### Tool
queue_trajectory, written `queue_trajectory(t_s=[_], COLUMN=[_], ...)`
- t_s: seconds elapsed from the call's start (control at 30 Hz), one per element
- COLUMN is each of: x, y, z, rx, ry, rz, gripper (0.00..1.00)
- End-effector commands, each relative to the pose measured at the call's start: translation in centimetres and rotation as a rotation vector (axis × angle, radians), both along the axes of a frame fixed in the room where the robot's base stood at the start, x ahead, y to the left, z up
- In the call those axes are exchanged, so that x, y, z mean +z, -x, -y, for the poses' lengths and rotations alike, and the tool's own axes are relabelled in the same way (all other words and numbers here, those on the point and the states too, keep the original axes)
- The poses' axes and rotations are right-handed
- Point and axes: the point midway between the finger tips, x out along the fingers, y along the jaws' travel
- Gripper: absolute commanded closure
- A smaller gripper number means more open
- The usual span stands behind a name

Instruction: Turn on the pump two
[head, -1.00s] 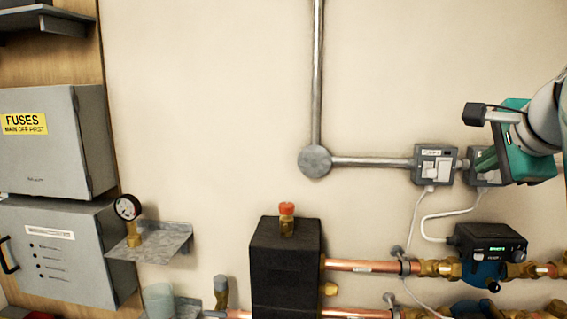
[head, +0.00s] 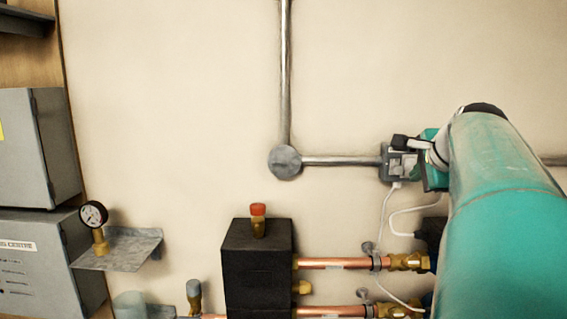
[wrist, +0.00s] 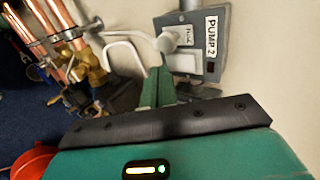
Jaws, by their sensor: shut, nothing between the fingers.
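A grey switch box labelled PUMP 2 (wrist: 212,35) is on the wall in the wrist view, which is turned on its side. It has white fittings and a small dark red window (wrist: 210,67). My gripper (wrist: 159,77) has its green fingers together, empty, with the tips beside the box's lower edge in the picture; I cannot tell whether they touch it. In the head view one grey switch box (head: 397,163) shows just left of my gripper's teal body, and my arm hides the wall to its right. The fingertips are hidden there.
A metal conduit (head: 340,160) runs to the box from a round junction (head: 284,162). Copper pipes (head: 335,264) and a black block (head: 256,270) lie below. A gauge (head: 93,214) stands on a shelf at left.

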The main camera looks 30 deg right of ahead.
Motion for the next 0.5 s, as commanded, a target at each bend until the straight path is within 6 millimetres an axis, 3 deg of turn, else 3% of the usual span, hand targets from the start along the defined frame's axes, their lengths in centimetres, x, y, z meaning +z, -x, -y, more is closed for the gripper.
queue_trajectory(t_s=[0.2,0.5], x=[-0.14,-0.13], y=[-1.27,-1.31], z=[0.79,0.78], rx=[-0.001,0.0], ry=[0.001,0.001], rz=[0.001,0.001], gripper=[1.0,1.0])
